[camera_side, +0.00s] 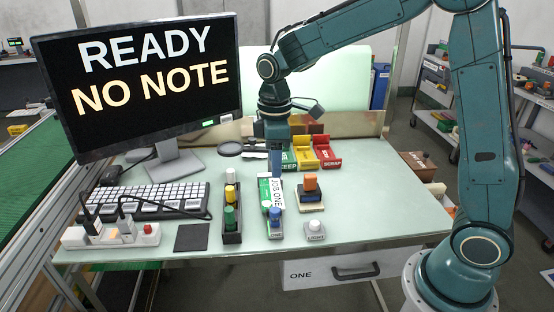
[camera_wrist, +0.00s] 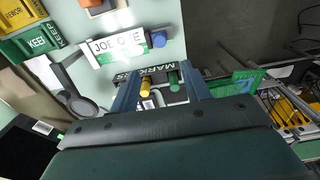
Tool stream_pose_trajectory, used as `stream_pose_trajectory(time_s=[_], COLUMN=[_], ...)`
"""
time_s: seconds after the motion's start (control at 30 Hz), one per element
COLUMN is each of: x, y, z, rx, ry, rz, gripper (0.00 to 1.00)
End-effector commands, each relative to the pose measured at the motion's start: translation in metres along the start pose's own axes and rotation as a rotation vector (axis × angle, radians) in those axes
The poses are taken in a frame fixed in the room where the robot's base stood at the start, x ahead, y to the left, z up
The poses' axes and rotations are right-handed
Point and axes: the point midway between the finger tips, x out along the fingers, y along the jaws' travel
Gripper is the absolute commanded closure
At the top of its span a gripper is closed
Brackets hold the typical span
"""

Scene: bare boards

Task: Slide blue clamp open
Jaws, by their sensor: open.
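In the wrist view the blue clamp (camera_wrist: 158,39) is at the right end of the card (camera_wrist: 112,47). I cannot tell from these views how far the clamp is slid. My gripper (camera_side: 277,172) points down over the far end of the card in the side view. In the wrist view my gripper (camera_wrist: 160,74) has its fingers apart, with nothing held, and the clamp lies beyond the fingertips.
A dark marker rack (camera_side: 232,238) stands left of the fixture, with white, yellow and green pieces. An orange block (camera_side: 310,182) on a base and a LIGHT button (camera_side: 314,228) are at its right. KEEP, yellow and SCRAP trays (camera_side: 326,152) stand behind. A monitor (camera_side: 140,80) reads READY, NO NOTE.

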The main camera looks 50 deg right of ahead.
Motion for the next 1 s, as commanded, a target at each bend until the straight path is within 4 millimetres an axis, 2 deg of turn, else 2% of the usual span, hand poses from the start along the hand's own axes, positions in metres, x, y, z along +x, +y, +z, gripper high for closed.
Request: stream_pose_trajectory(time_s=[0.27,0.47,0.67,1.0], x=[0.003,0.013,0.035,0.087], y=[0.001,0.0,0.0,0.0], z=[-0.001,-0.001,0.0,0.0], rx=[-0.005,-0.004,-0.004,-0.003], ry=[-0.002,-0.003,-0.005,-0.005], rz=[-0.002,-0.003,-0.004,-0.005], gripper=[0.53,0.53,0.53,0.53])
